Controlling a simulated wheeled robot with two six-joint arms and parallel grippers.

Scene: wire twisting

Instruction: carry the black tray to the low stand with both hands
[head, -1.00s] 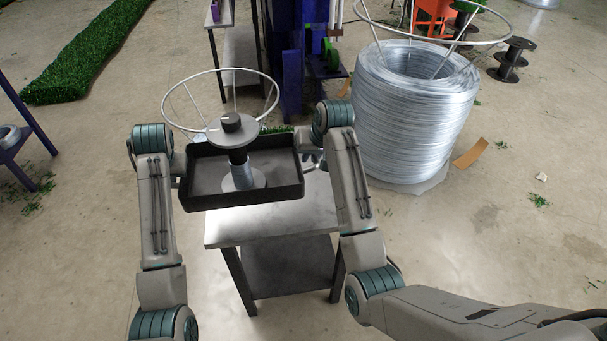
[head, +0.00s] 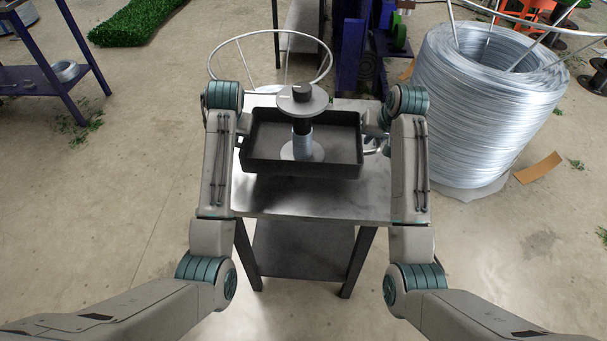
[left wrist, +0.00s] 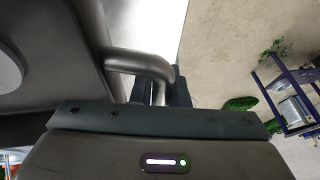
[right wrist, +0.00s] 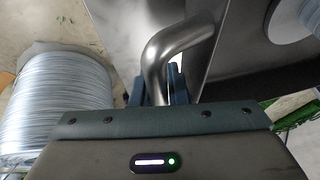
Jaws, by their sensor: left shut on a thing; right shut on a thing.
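The black tray (head: 300,167) is level over the top of the grey metal low stand (head: 310,204); I cannot tell whether it touches. A spool (head: 302,100) with grey wire stands upright in the tray. My left gripper (head: 246,124) is at the tray's left end, shut on a bent metal handle, which shows in the left wrist view (left wrist: 143,64). My right gripper (head: 376,140) is at the right end, shut on the other handle, clear in the right wrist view (right wrist: 172,42). In the head view my arms partly hide both grippers.
A big coil of silver wire (head: 480,110) stands on the floor to the right. A wire ring frame (head: 270,42) rises behind the stand. A purple rack (head: 55,70) is at the far left.

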